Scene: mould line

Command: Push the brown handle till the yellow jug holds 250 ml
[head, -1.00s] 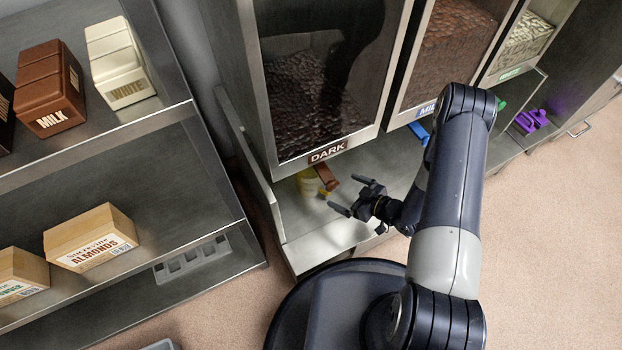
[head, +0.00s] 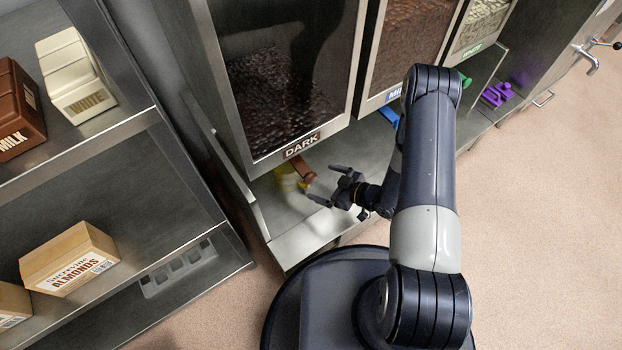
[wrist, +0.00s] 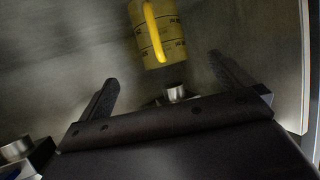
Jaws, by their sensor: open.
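The yellow jug (head: 284,181) stands on the steel shelf under the DARK dispenser, partly hidden by the brown handle (head: 306,173) in front of it. In the wrist view the jug (wrist: 166,34) shows its yellow grip and dark measuring marks, cut off by the top edge. Its fill level cannot be read. My gripper (head: 326,185) is open and empty, just right of the brown handle in the head view, its fingers pointing towards handle and jug. No contact is visible. The handle cannot be made out in the wrist view.
The DARK dispenser (head: 285,75) hangs over the shelf (head: 300,238). A blue handle (head: 390,116) and a green handle (head: 465,81) lie further right, with purple pieces (head: 497,94) beyond. A rack with boxes (head: 68,258) stands left. Floor at right is clear.

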